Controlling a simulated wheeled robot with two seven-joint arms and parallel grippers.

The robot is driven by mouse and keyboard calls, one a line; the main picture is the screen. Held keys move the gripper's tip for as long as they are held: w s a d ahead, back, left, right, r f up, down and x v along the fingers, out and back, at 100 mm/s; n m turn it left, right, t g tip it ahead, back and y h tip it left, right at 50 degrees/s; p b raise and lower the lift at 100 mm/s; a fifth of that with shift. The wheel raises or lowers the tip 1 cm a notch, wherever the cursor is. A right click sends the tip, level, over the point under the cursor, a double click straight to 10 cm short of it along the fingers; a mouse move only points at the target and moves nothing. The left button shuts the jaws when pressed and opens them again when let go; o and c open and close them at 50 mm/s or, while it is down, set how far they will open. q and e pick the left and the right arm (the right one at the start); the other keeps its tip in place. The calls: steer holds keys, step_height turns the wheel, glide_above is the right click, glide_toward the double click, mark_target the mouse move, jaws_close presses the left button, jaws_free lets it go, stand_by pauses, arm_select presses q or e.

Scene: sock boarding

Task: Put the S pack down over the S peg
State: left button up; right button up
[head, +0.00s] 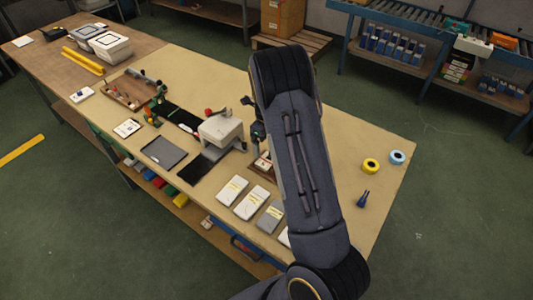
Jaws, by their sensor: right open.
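My right arm crosses the middle of the head view and covers part of the table. The little of my right gripper (257,130) that shows is dark, beside the arm and right of the white machine; it is open, and I see nothing held in it. A row of flat packs lies along the near table edge: a white one (232,190), another white one (251,203) and a grey one (270,217). A further pale pack is partly hidden by my arm. Their size letters are too small to read. I cannot make out the S peg. My left gripper is out of view.
A white machine (220,128) with a red knob stands mid-table, near a dark grey tray (164,153) and a wooden tray (126,91). Yellow (370,166) and blue (397,157) tape rolls lie right of my arm. The table's right end is mostly clear.

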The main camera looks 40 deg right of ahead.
steer(key=s+a+r+n+t+y, duration=0.2)
steer(key=s+a+r+n, duration=0.45)
steer(key=r+n, duration=0.2)
steer(key=s+a+r+n+t+y, duration=0.2)
steer(key=s+a+r+n, duration=0.45)
steer(key=r+n, duration=0.2)
steer(key=s+a+n+t, duration=0.1)
steer(key=s+a+n, duration=0.7)
steer(key=s+n, duration=0.5)
steer(key=shift+s+a+r+n+t, duration=0.15)
steer(key=shift+r+n+t, duration=0.15)
steer(key=shift+r+n, duration=0.25)
